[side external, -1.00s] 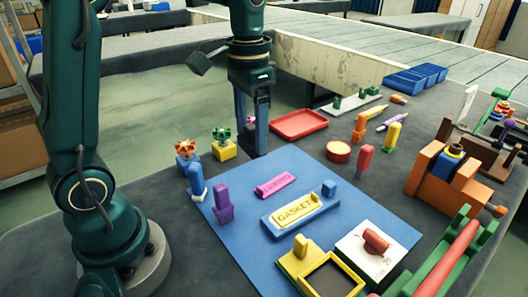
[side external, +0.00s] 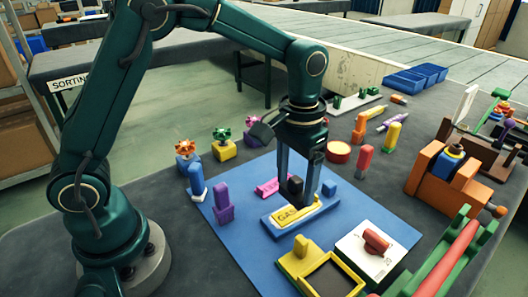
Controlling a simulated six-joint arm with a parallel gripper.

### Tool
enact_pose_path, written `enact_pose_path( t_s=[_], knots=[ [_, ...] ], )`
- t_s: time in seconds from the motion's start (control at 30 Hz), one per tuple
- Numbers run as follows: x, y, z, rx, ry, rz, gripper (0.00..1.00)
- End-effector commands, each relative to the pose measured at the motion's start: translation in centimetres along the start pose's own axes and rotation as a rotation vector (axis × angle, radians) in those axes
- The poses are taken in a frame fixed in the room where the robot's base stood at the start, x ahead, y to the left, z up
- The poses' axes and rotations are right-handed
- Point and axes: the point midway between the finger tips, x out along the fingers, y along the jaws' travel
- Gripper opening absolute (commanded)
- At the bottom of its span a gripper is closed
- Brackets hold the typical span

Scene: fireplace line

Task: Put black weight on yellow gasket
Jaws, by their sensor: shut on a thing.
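My gripper (side external: 297,192) points down over the right half of the gasket. It is shut on the black weight (side external: 295,185), a small dark block between its fingers. The weight is at or just above the gasket; I cannot tell whether they touch. My fingers hide part of the gasket and its lettering.
A pink labelled block (side external: 266,187) lies behind the gasket. A purple piece (side external: 223,205) stands to the left. A white block with a red handle (side external: 374,243) and a green-yellow frame (side external: 305,262) are in front. The blue mat (side external: 240,238) is bare at front left.

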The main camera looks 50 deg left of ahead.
Motion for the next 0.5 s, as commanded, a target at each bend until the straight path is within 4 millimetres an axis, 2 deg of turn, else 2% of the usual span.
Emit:
enact_pose_path(
  t_s=[0.23,0.5],
  knots=[
    [3.3,0.0,0.1,-0.001,-0.003,-0.001,0.0],
    [3.7,-0.1,0.0,-0.001,0.0,0.0,0.0]
  ],
)
